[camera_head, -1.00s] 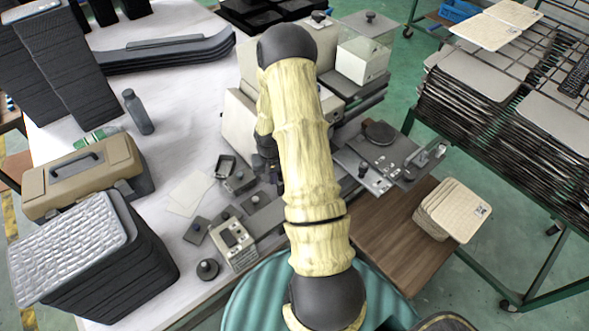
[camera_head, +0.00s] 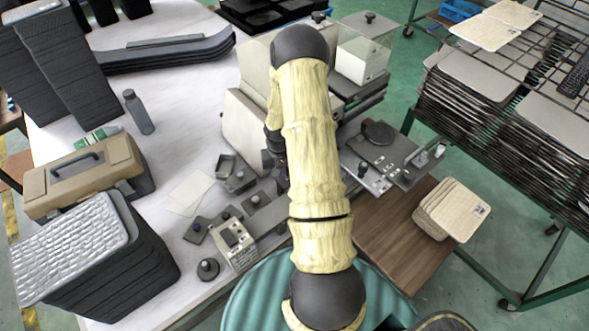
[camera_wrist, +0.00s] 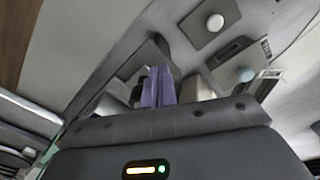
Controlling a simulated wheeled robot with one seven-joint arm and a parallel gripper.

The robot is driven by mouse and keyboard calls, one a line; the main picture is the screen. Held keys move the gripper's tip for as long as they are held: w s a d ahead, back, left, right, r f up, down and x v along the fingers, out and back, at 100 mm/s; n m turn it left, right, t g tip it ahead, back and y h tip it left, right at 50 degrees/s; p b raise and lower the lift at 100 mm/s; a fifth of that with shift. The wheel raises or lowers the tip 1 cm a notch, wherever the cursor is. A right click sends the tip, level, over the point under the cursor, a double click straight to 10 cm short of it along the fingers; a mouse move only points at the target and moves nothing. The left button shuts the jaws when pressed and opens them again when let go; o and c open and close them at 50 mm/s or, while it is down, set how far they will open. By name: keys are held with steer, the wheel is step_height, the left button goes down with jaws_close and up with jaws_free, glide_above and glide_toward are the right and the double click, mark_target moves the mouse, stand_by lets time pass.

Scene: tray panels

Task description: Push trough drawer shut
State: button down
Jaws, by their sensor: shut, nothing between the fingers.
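A small grey open-topped trough (camera_head: 226,166), which I take to be the trough drawer, shows on the white table left of my arm, beside the pale machine housing (camera_head: 241,122). I cannot tell how far out it stands. My gripper's dark wrist end is partly seen beside the housing in the head view; my forearm hides its fingertips. In the wrist view my gripper (camera_wrist: 158,84) shows its purple fingers close together, with nothing between them. Grey parts of the bench lie beyond the fingers. I cannot tell whether the fingers touch the trough.
Small knobbed grey plates and a switch box (camera_head: 234,245) lie on the table below the trough. A tan toolbox (camera_head: 85,176) and stacked black trays with a silvery top (camera_head: 70,245) stand at left. A round-topped fixture (camera_head: 378,134) is right of my arm.

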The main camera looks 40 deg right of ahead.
steer(key=shift+d, duration=0.6)
steer(key=shift+d+p, duration=0.35)
steer(key=shift+d, duration=1.65)
steer(key=shift+a, duration=0.65)
steer(key=shift+r+p, duration=2.3)
steer(key=shift+r, duration=1.25)
